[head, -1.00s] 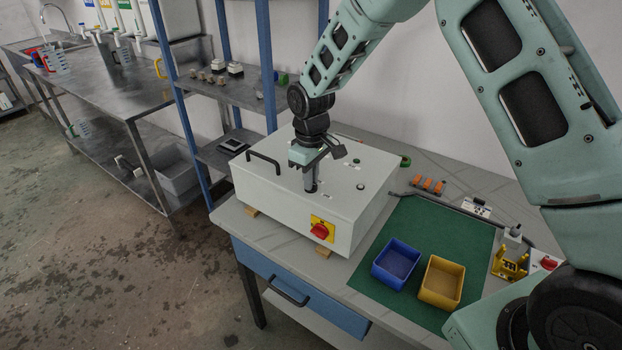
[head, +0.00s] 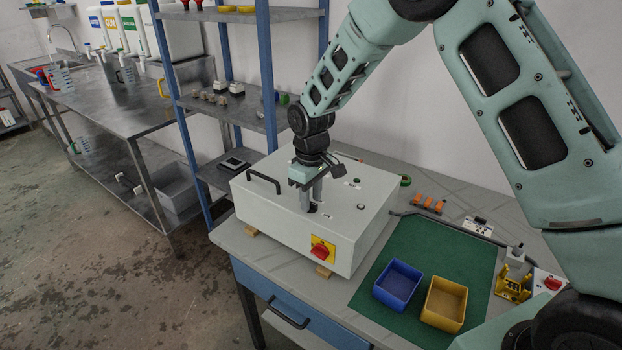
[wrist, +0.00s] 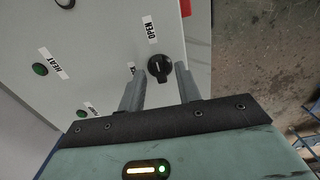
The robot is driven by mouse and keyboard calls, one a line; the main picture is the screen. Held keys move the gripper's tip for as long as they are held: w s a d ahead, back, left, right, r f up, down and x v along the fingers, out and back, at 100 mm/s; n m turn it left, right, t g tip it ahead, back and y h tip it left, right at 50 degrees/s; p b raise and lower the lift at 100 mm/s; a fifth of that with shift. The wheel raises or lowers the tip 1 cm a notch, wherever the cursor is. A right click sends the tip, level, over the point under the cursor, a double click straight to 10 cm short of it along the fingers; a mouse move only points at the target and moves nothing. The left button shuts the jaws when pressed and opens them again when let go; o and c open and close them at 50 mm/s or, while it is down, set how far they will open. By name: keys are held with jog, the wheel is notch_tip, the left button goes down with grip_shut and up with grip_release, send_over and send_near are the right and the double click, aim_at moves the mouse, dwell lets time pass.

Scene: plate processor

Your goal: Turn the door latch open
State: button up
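The door latch is a small black knob (wrist: 159,67) beside an OPEN label on the white box's top panel. It also shows in the head view (head: 312,207), partly hidden below my fingers. My gripper (wrist: 161,72) is open, with its two grey fingers apart on either side of the knob in the wrist view. I cannot tell whether either finger touches it. In the head view my gripper (head: 312,198) points down over the front part of the white box (head: 270,207).
The box top has a black handle (head: 264,181) and green buttons. A red switch on a yellow plate (head: 321,250) is on the front face. Blue (head: 398,284) and yellow (head: 443,305) bins stand on a green mat at right. A blue-framed shelf stands behind left.

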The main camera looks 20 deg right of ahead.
notch_tip(320, 180, up, 17)
jog(key=b, duration=0.3)
dwell(0.5)
jog(key=s+a+f, duration=0.1)
jog(key=s+a, duration=0.3)
jog(key=s, duration=0.6)
jog(key=s+a+f, duration=0.1)
jog(key=s+a, duration=0.4)
jog(key=s, duration=0.4)
jog(key=s+d+f, duration=0.1)
jog(key=s+f, duration=0.1)
jog(key=s, duration=0.5)
jog(key=s+d+f, duration=0.1)
jog(key=s+f, duration=0.1)
jog(key=s, duration=0.6)
jog(key=shift+d+f+n+y, duration=0.15)
jog(key=shift+f+n+y, duration=0.15)
jog(key=shift+f+n, duration=0.1)
